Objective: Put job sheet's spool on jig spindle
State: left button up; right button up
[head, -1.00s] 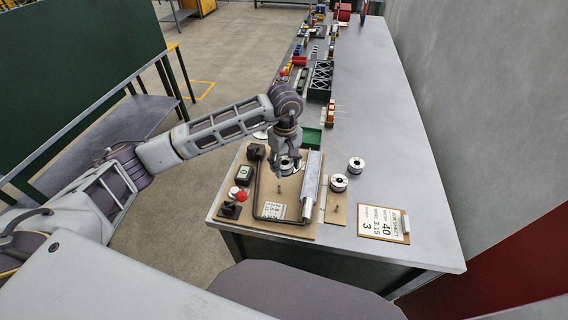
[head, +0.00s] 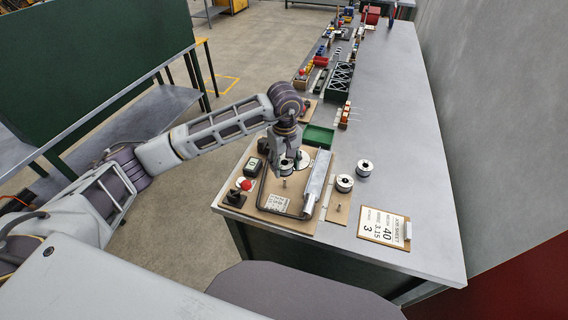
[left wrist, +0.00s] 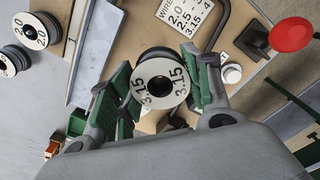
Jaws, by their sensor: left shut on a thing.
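My left gripper (head: 287,160) is shut on a white-faced spool with a dark core, and the left wrist view shows the spool (left wrist: 159,83) marked 3.15 between the green-lined fingers (left wrist: 160,92). It is over the brown jig board (head: 262,222). A short upright pin (head: 284,184) shows on the board just in front of the spool; I cannot tell the height gap. The job sheet (head: 384,227) lies at the front right and reads 40, 3.15 and 3. My right gripper is not in view.
Two other spools (head: 344,183) (head: 364,167) stand right of the jig; the left wrist view shows 2.0 spools (left wrist: 31,31). A grey bar (head: 317,182), a bent dark rod (head: 263,190) and a red knob (head: 246,184) are on the board. A green tray (head: 319,136) sits behind.

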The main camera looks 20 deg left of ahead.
pick_arm(q)
jog(key=shift+w+m, duration=0.1)
jog(key=shift+m, duration=0.2)
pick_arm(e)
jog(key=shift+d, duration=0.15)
pick_arm(q)
jog(key=shift+f, duration=0.2)
jog(key=shift+f+b, duration=0.75)
jog(key=shift+f, duration=1.65)
jog(key=shift+f+b, duration=0.35)
jog(key=shift+f, duration=0.35)
jog(key=shift+f+b, duration=0.7)
jog(key=shift+f, duration=0.35)
jog(key=shift+f+b, duration=0.15)
jog(key=shift+b, duration=0.15)
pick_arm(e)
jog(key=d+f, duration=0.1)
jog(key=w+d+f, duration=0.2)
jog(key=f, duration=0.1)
